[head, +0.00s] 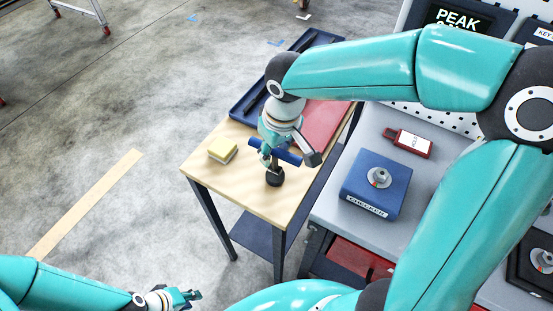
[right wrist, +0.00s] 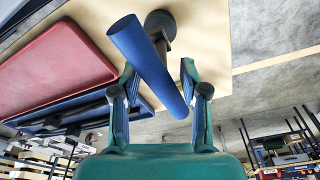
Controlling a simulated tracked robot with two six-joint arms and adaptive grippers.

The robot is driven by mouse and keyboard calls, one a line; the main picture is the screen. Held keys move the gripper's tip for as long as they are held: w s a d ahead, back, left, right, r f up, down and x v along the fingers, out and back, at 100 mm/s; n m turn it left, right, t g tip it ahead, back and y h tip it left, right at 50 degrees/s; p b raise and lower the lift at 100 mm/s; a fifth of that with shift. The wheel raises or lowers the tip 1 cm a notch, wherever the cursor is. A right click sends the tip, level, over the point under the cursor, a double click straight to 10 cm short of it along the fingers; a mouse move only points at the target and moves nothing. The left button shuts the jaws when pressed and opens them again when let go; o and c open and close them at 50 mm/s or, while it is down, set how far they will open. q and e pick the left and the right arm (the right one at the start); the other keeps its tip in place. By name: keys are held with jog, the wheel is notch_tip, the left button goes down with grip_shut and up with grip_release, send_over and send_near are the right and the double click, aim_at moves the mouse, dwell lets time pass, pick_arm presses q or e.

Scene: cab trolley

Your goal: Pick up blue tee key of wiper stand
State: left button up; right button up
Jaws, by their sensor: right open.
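The blue tee key (head: 289,156) stands on the small wooden-topped table, its blue crossbar above a dark round wiper stand (head: 275,179). In the right wrist view the blue crossbar (right wrist: 148,62) runs slantwise between my fingers, with the dark stand (right wrist: 160,24) beyond it. My right gripper (head: 273,150) is at the crossbar, partly hiding it in the head view. In the right wrist view my right gripper (right wrist: 158,72) is open, one finger on each side of the bar. My left gripper (head: 190,296) is low at the bottom left, far from the key; its jaws are too small to read.
A yellow sponge (head: 222,150) lies on the wooden table (head: 240,197) left of the key. The grey trolley at right holds a blue checker box (head: 362,198) and a red tag (head: 413,144).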

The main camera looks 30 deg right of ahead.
aim_at(275, 175)
jog(key=shift+w+f, duration=0.2)
jog(key=shift+f, duration=0.95)
grip_shut()
jog(key=shift+r, duration=0.1)
